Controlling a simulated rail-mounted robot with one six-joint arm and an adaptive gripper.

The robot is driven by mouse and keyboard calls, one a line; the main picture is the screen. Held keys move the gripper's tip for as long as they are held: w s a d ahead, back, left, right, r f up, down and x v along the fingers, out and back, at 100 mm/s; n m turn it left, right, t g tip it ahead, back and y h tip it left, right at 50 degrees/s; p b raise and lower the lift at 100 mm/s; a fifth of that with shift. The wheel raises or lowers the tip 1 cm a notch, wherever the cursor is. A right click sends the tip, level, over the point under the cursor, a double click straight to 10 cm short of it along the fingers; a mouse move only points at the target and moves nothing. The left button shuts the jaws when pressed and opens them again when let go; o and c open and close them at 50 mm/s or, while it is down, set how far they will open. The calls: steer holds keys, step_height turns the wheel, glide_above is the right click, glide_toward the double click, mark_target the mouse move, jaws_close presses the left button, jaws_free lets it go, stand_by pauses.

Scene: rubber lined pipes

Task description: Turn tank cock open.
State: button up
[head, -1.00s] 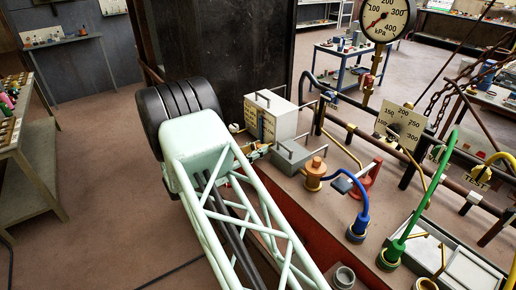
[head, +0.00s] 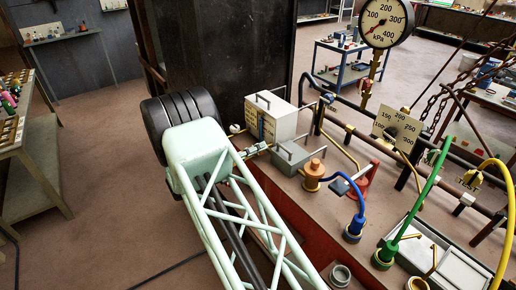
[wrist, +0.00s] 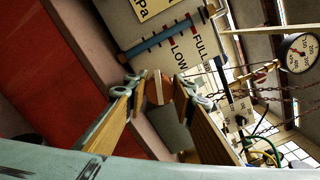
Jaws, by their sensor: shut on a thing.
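The tank is the pale box (head: 284,124) with a level gauge on its face. In the wrist view its face (wrist: 192,62) reads FULL and LOW beside a blue bar. My gripper (head: 255,149) is low in front of the tank, partly hidden behind my arm. In the wrist view my gripper's (wrist: 158,90) two fingers close in around a small copper-brown piece (wrist: 158,87) below the gauge. I take this piece to be the tank cock. The fingers hide its sides, and its turn angle is not clear.
A small grey box (head: 297,157) and a copper fitting (head: 314,170) stand right of my gripper. Blue (head: 358,205) and green (head: 412,220) hoses, a pressure gauge (head: 386,22) and pipes are farther right. A dark panel (head: 215,55) rises behind. The floor at left is open.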

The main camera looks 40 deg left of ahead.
steer(key=shift+n+p, duration=0.6)
steer(key=shift+n, duration=1.4)
steer(key=o, duration=0.6)
steer(key=shift+s, duration=0.1)
steer(key=v, duration=1.2)
